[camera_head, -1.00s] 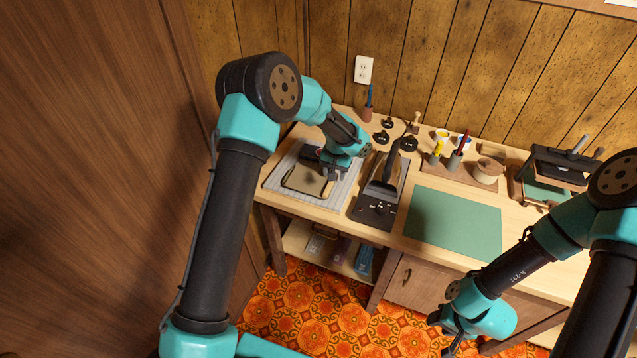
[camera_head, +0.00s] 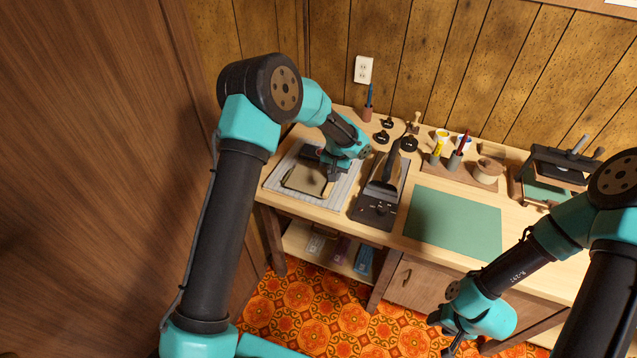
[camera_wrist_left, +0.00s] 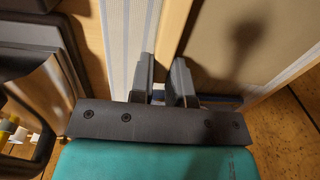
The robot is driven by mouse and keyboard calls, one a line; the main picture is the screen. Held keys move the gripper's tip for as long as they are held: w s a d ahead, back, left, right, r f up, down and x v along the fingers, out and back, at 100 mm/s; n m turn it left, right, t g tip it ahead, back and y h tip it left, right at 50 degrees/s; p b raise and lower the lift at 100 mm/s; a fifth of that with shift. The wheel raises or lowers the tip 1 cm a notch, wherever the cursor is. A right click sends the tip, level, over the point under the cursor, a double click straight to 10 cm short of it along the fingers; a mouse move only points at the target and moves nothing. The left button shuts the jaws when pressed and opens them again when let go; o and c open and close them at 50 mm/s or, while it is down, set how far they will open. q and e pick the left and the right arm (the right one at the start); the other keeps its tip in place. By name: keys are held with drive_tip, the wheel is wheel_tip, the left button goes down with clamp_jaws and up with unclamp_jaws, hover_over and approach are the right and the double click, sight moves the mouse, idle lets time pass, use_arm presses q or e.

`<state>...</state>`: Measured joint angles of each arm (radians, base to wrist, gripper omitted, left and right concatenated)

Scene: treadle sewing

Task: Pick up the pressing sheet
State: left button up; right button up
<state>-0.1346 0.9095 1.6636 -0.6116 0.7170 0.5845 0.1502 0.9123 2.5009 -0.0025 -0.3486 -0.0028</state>
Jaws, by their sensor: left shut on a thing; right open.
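The pressing sheet (camera_head: 304,181) is a tan panel with a pale wooden frame. It sits over the grey striped mat (camera_head: 272,178) at the left end of the table. In the left wrist view, the sheet (camera_wrist_left: 235,50) fills the upper right, and its wooden edge runs between my fingers. My left gripper (camera_wrist_left: 164,62) is shut on that edge; it also shows in the head view at the sheet's right side (camera_head: 333,173). Whether the sheet is lifted clear of the mat I cannot tell. My right gripper (camera_head: 455,343) is open and empty, in front of the table.
A dark iron (camera_head: 387,170) on a black stand is close right of the sheet. A green cutting mat (camera_head: 453,222) lies bare further right. Pots and a thread spool (camera_head: 487,171) stand behind it. A press (camera_head: 555,170) stands at the far right.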

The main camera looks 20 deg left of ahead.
use_arm(q)
drive_tip(key=shift+r, duration=0.1)
clamp_jaws()
drive_tip(key=shift+r, duration=1.55)
drive_tip(key=shift+s+r, duration=0.15)
drive_tip(key=shift+s, duration=0.15)
drive_tip(key=s+d+r, duration=0.1)
drive_tip(key=s+d, duration=0.3)
drive_tip(key=s, duration=1.1)
drive_tip(key=shift+r, duration=0.2)
drive_tip(key=shift+w, duration=0.15)
